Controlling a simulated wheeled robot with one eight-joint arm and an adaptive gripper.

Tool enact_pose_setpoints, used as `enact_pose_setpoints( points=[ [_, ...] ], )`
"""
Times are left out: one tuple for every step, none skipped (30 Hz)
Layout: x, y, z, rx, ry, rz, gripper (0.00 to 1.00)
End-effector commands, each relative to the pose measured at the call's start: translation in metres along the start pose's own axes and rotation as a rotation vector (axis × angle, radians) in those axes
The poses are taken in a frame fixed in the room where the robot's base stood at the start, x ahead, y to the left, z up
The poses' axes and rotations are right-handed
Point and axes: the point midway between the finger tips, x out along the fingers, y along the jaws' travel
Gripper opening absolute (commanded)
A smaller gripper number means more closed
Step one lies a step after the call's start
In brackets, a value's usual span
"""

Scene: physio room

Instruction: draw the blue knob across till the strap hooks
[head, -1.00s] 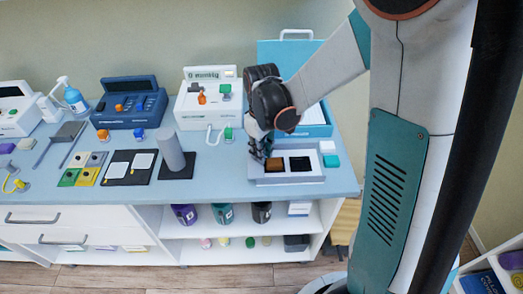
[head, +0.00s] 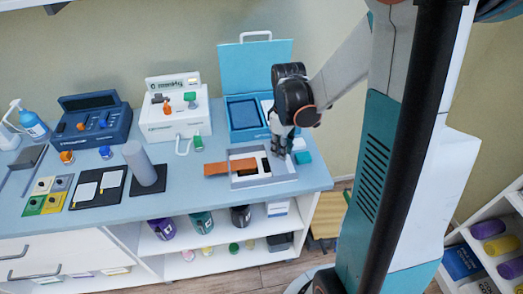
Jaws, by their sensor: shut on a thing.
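My gripper (head: 281,150) is shut at the right part of a grey tray-like frame (head: 262,180) on the blue counter. Its fingers point down and hide what they hold, which I take to be the blue knob. A brown-orange strap (head: 216,169) lies flat over the left part of the frame. Its left end sticks out past the frame's edge. A dark opening shows between the strap and my fingers. I cannot see whether the strap is hooked to anything.
A teal block (head: 303,157) sits just right of my fingers. An open teal case (head: 247,118) stands behind. A white device (head: 174,122), a dark blue device (head: 93,125) and a grey cylinder (head: 144,164) stand to the left. The counter's front edge (head: 200,212) is close.

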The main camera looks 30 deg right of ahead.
Motion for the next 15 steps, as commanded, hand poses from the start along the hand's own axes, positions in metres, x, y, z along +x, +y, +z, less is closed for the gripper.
enact_pose_setpoints(
  points=[
    [0.000, 0.006, 0.006, 0.003, -0.001, 0.000, 0.00],
    [0.000, 0.009, 0.009, 0.004, -0.001, 0.000, 0.00],
    [0.000, 0.012, 0.012, 0.003, -0.001, 0.000, 0.00],
    [0.000, 0.014, 0.014, 0.002, -0.001, 0.000, 0.00],
    [0.000, 0.015, 0.015, 0.001, -0.001, 0.000, 0.00],
    [0.000, 0.017, 0.017, 0.001, -0.001, 0.000, 0.00],
    [0.000, 0.018, 0.018, 0.001, -0.001, 0.000, 0.00],
    [0.000, 0.018, 0.018, 0.001, -0.001, 0.000, 0.00],
    [0.000, 0.019, 0.019, 0.001, -0.001, 0.000, 0.00],
    [0.000, 0.020, 0.020, 0.000, -0.001, 0.000, 0.00],
    [0.000, 0.020, 0.020, 0.000, -0.001, 0.001, 0.00],
    [0.000, 0.020, 0.020, 0.000, -0.002, 0.001, 0.00],
    [0.000, 0.020, 0.020, 0.000, -0.002, 0.001, 0.00],
    [0.000, 0.020, 0.020, 0.000, -0.002, 0.001, 0.00],
    [0.000, 0.020, 0.020, 0.000, -0.003, 0.002, 0.00]
  ],
)
